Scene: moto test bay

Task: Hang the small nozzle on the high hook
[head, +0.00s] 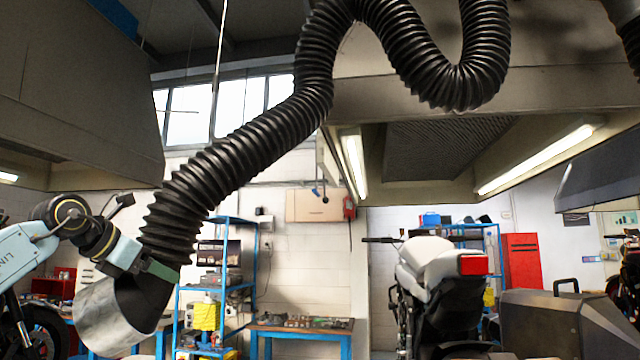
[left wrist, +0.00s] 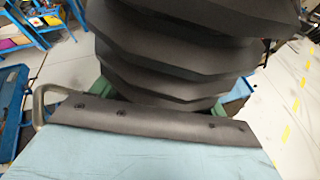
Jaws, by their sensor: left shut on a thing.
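The small nozzle (head: 110,318) is a grey metal scoop with a wide open mouth, at the lower left of the head view. It hangs at the end of a thick black corrugated hose (head: 235,150) that rises to the top. My left gripper (head: 160,270) is shut on the nozzle's upper end, just below the hose. In the left wrist view, the hose ribs (left wrist: 185,50) fill the space beyond the gripper, and the green fingers are mostly hidden. I cannot make out the high hook with certainty. My right gripper is not in view.
A white and black motorcycle (head: 440,270) stands right of centre, beside a dark grey case (head: 560,325). A blue workbench (head: 300,328) and blue shelving (head: 222,290) stand behind. Large grey hoods (head: 75,100) hang overhead. A thin cable (head: 217,90) hangs near the hose.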

